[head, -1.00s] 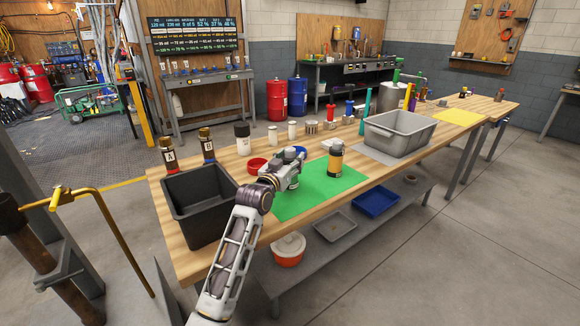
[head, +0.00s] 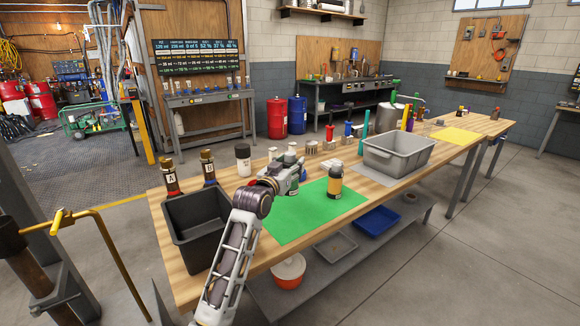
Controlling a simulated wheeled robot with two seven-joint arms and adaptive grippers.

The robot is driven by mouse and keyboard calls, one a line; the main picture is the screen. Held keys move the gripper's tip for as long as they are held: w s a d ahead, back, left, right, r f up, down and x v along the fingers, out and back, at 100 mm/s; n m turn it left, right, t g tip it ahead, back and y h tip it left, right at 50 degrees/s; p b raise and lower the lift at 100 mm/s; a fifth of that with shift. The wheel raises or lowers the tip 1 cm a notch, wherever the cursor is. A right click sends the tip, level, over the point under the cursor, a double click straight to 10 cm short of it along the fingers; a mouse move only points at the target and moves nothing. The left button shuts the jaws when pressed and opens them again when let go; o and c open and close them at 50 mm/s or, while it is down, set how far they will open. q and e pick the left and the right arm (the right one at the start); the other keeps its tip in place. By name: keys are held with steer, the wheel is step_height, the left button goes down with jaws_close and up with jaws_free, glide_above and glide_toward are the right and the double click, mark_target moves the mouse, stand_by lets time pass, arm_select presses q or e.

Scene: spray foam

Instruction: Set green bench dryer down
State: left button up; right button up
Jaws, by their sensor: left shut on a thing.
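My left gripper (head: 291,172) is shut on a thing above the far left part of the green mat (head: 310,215). The gripper hides most of the held thing; only small greenish and pale parts show around the fingers, which fits the green bench dryer (head: 293,190). I cannot tell whether its bottom touches the mat. An orange and black bottle (head: 335,184) stands upright on the mat, just right of the gripper. My right gripper is out of view.
A black bin (head: 192,246) stands at the left, with bottles A (head: 170,182) and B (head: 207,168) behind it. A grey tub (head: 385,165) stands to the right. A dark-topped white bottle (head: 243,162) and several small items line the back. The mat's front is clear.

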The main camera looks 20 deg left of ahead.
mark_target(286, 153)
arm_select(q)
steer(key=shift+r, duration=0.2)
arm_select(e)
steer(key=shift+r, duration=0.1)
